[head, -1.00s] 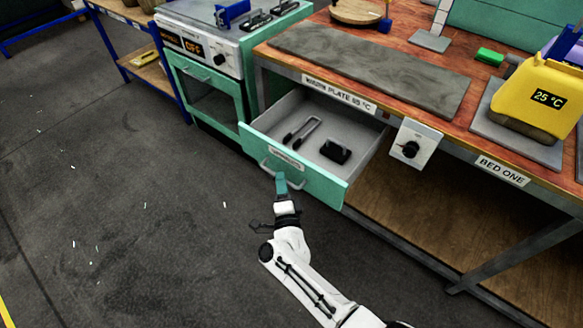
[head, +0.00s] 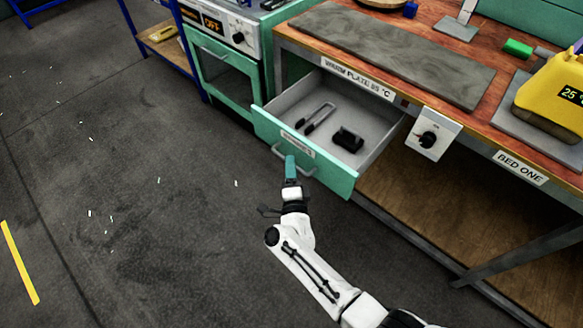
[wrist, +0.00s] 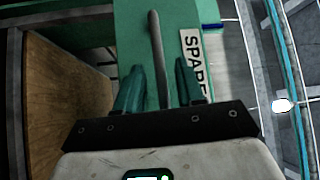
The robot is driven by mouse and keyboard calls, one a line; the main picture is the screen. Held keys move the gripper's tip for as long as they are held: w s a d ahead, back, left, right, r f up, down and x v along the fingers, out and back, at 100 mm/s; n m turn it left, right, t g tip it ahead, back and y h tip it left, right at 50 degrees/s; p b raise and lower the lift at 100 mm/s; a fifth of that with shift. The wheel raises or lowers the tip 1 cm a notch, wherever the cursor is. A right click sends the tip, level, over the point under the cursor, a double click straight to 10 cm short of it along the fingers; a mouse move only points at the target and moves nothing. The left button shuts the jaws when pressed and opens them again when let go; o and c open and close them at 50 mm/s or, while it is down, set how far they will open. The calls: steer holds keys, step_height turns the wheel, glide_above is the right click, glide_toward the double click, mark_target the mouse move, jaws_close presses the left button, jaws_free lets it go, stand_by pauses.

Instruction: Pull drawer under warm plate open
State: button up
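The drawer (head: 335,174) under the warm plate stands pulled out, with a teal front, grey inside and a labelled face. Its bar handle (head: 279,152) is on the front. The grey warm plate (head: 400,57) lies on the bench above it. My gripper (head: 291,160) is at the handle. In the wrist view my gripper's two teal fingers (wrist: 157,85) are apart, with the handle bar (wrist: 155,45) between them and gaps showing on both sides. The teal drawer front (wrist: 130,30) is behind the bar.
Metal tongs (head: 318,115) and a black object (head: 347,139) lie in the drawer. A teal oven (head: 225,75) stands to the left, and a knob box (head: 432,135) hangs to the right. The floor (head: 130,200) in front is mostly clear.

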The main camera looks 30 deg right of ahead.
steer(key=shift+s, duration=0.1)
steer(key=p+v, duration=0.1)
steer(key=v, duration=0.9)
steer(key=shift+s+a, duration=0.2)
steer(key=shift+s, duration=0.1)
steer(key=a+r+n+g+y+p, duration=0.3)
steer(key=a+r+n+g+y, duration=0.25)
steer(key=n+y, duration=0.9)
steer(key=s+d+r+n+g+h, duration=0.2)
steer(key=s+d+g, duration=0.1)
steer(key=s, duration=0.5)
steer(key=s+d+r+n+g+h+p, duration=0.1)
steer(key=s+d+r+n+g+h, duration=0.1)
steer(key=s+d+g, duration=0.2)
steer(key=s+d+r+n+g+h+p, duration=0.1)
steer(key=s+d+g, duration=0.3)
steer(key=s, duration=0.9)
steer(key=d+r+n+h, duration=0.1)
steer(key=d, duration=0.2)
steer(key=shift+h, duration=0.35)
